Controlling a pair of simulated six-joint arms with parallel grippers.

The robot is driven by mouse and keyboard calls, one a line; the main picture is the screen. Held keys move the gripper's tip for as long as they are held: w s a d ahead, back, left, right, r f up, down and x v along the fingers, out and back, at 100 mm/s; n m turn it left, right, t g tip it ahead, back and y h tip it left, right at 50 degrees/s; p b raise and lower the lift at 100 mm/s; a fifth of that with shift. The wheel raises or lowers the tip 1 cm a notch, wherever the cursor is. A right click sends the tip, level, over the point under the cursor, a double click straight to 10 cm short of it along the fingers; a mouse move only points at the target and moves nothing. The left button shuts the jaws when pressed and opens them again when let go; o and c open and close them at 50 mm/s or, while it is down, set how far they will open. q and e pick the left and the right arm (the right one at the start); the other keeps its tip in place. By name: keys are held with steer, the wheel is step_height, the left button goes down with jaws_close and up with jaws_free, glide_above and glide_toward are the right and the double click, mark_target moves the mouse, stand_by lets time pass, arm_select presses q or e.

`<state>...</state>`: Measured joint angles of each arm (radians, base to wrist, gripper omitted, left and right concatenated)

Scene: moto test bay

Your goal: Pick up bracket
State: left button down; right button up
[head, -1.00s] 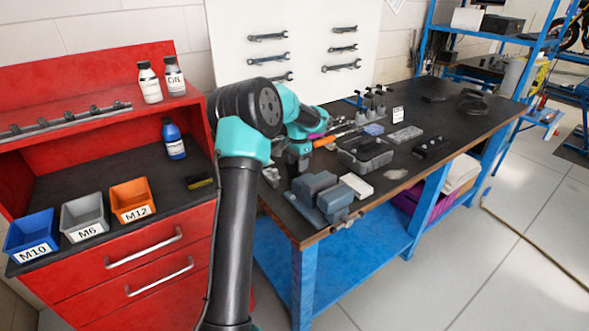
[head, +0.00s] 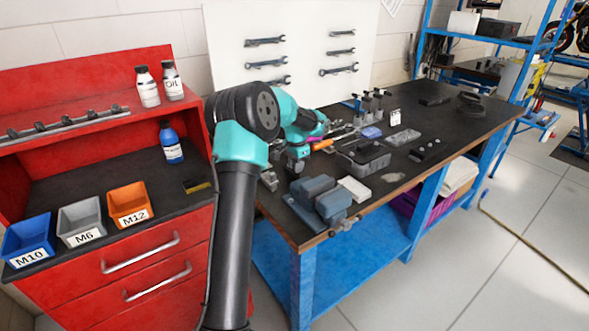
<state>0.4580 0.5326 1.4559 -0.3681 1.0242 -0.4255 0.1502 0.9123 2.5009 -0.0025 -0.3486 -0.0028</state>
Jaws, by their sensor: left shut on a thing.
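My left gripper (head: 297,166) points down over the near left part of the black-topped workbench (head: 408,180), behind the blue-grey vise (head: 318,197). It is small and dark in the head view, partly covered by my own wrist. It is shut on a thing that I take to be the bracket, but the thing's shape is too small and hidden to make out. I cannot tell whether it still touches the bench. My right gripper is not in view.
A grey tray (head: 364,160), a white block (head: 355,188), an orange-handled tool (head: 322,145) and small parts crowd the bench near the gripper. A red cabinet (head: 150,262) with blue (head: 28,238), grey (head: 82,220) and orange (head: 130,203) bins stands left. The bench's far right is clearer.

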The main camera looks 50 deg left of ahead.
arm_select(q)
step_height(320, 180, up, 10)
stand_by(0.5)
steer(key=shift+d, duration=0.1)
